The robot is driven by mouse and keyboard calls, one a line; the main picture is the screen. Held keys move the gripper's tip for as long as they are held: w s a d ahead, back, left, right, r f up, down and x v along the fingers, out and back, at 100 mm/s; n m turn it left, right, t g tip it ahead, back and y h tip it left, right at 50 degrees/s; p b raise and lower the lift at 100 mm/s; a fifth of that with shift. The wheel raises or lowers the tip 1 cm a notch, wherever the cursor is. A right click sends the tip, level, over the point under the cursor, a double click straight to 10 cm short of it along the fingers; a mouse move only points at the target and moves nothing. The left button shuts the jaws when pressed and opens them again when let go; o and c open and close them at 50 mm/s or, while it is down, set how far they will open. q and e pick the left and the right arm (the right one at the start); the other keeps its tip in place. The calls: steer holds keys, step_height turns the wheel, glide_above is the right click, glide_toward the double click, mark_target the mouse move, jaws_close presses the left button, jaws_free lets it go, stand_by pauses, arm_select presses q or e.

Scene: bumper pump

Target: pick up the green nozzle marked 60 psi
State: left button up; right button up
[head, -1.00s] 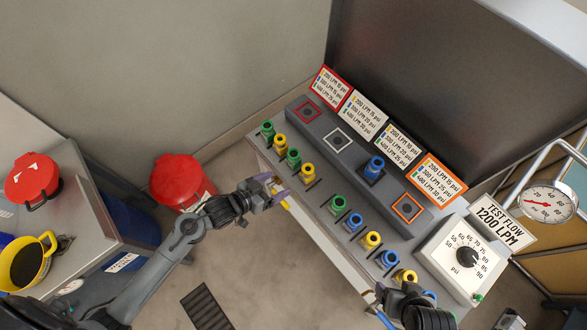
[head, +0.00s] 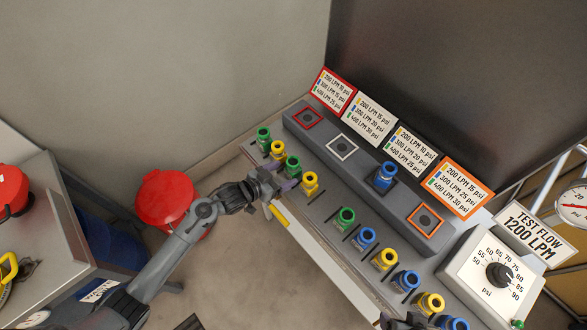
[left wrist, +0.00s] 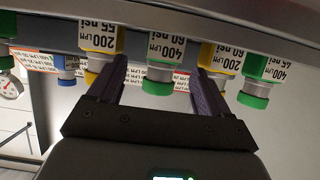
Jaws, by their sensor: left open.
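The green nozzle marked 60 psi (head: 291,166) stands upright in the row on the grey bench, between two yellow nozzles. In the left wrist view this green nozzle (left wrist: 160,62), labelled 400 LPM 60 psi, appears between my fingers and a little beyond them. My left gripper (head: 274,180) is open at the bench's front edge, its fingers pointing at that nozzle. In the left wrist view the left gripper (left wrist: 160,80) has a finger on each side of the nozzle's image; contact cannot be told. My right gripper (head: 396,322) is mostly cut off at the bottom edge.
Yellow nozzles (head: 278,150) (head: 311,182) stand close on both sides. Another green nozzle (head: 264,135) is at the row's far end; several more stand to the right. A raised grey block (head: 365,165) with framed sockets lies behind, a blue nozzle (head: 386,175) in one.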

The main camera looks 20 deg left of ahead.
mark_target(288, 171)
arm_select(q)
steer(key=shift+a+f+b+x, duration=0.1)
steer(key=shift+b+x, duration=0.2)
steer(key=shift+x, duration=1.05)
steer(key=shift+a+f+b+x, duration=0.15)
steer(key=shift+b+x, duration=0.1)
steer(key=shift+x, duration=1.1)
steer(key=c, duration=1.2)
steer(key=shift+r, duration=0.1)
